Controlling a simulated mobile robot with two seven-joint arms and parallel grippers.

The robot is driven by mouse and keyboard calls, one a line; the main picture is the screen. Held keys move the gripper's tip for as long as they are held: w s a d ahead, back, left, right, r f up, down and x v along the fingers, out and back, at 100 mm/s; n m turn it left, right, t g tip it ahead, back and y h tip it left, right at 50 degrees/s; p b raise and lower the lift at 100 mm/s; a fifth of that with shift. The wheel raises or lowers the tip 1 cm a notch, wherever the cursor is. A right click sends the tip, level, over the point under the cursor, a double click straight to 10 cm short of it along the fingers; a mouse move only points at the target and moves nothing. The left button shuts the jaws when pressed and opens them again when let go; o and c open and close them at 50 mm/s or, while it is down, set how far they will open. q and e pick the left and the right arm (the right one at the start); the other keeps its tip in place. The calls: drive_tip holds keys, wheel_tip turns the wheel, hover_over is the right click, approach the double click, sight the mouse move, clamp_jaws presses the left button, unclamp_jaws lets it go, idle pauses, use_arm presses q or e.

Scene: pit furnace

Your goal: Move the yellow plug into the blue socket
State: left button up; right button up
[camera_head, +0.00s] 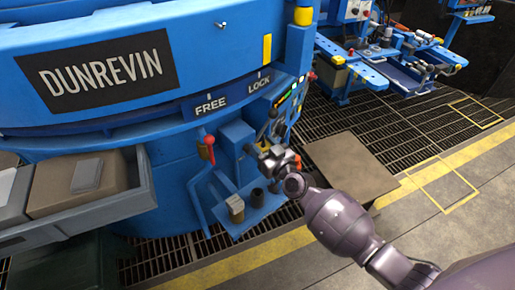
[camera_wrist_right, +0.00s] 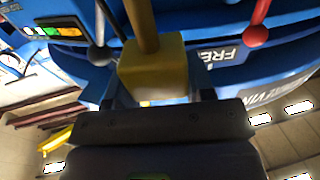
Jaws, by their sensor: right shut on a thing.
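My right gripper (camera_head: 270,157) reaches in from the lower right, close to the front of the blue machine. It is shut on the yellow plug (camera_wrist_right: 152,68), a yellow block with a brownish-yellow rod, seen between the fingers in the right wrist view. A blue box-like part (camera_head: 236,143) of the machine is just left of the gripper. I cannot tell for sure which part is the blue socket. My left gripper is not in view.
A red-knobbed lever (camera_head: 207,146) stands left of the gripper. A brown plate (camera_head: 350,165) lies right, a grey drawer (camera_head: 125,200) sticks out left.

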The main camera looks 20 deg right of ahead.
use_arm(q)
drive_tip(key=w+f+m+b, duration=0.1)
drive_tip(key=b, duration=0.3)
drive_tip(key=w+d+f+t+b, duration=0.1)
drive_tip(key=b, duration=0.3)
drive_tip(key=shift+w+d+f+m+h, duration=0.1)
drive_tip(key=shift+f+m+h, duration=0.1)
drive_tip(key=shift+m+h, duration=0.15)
use_arm(e)
drive_tip(key=d+f+m+h, duration=0.1)
drive_tip(key=d+f+h, duration=0.1)
drive_tip(key=f, duration=0.6)
drive_tip(key=w+d+f+m+h, duration=0.1)
drive_tip(key=d+f+m+h, duration=0.1)
drive_tip(key=f, duration=0.6)
drive_tip(key=d+h, duration=0.1)
drive_tip(key=d, duration=0.1)
drive_tip(key=shift+w+d, duration=0.3)
drive_tip(key=shift+d, duration=0.05)
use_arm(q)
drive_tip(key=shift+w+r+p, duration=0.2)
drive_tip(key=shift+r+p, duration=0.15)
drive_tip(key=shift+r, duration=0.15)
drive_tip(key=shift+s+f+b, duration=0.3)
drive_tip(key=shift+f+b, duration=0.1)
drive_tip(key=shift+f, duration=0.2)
use_arm(e)
drive_tip(key=shift+f, duration=0.75)
